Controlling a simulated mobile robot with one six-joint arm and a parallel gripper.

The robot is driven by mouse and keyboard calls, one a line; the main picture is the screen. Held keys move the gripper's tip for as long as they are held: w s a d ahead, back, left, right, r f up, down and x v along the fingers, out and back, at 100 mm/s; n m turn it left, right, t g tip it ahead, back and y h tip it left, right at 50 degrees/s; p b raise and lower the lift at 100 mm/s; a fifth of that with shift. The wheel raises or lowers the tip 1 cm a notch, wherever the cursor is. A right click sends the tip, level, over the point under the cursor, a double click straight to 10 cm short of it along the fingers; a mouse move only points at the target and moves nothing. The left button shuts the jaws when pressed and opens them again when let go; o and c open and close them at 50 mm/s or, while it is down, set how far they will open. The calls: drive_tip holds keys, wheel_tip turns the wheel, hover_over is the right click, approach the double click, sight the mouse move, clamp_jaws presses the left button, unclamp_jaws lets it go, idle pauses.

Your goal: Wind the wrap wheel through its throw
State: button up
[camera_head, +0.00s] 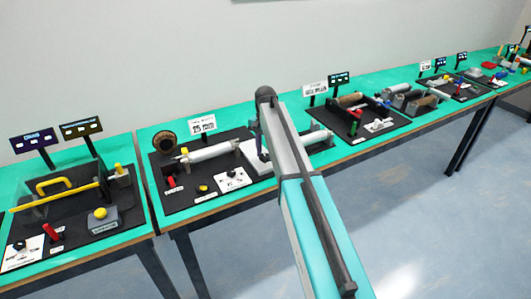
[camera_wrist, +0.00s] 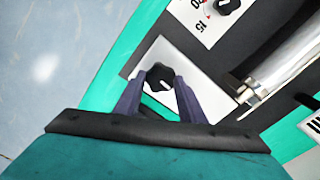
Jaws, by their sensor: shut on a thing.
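In the wrist view a black wheel (camera_wrist: 159,73), which I take to be the wrap wheel, sits on a white plate (camera_wrist: 196,70). The two dark blue fingers of my gripper (camera_wrist: 161,84) stand on either side of the wheel and are shut on it. The fingers hide part of the wheel's sides, and I cannot read how far it is turned. In the head view my arm covers the wheel, and only a little of my gripper (camera_head: 260,143) shows beside it.
A dial (camera_wrist: 228,5) with a number scale and a shiny metal roller (camera_wrist: 284,72) lie close to the wheel. On the green bench, a yellow-handled station (camera_head: 55,186) stands left and a roller station (camera_head: 350,101) right. The floor in front is clear.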

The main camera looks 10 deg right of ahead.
sight(265, 156)
drive_tip(key=shift+n, duration=0.6)
drive_tip(key=o, duration=1)
drive_tip(key=shift+o, duration=0.2)
drive_tip(key=shift+r, duration=0.1)
wheel_tip(265, 156, up, 14)
drive_tip(key=b, duration=0.2)
drive_tip(key=shift+b, duration=0.4)
drive_tip(key=shift+f, duration=0.25)
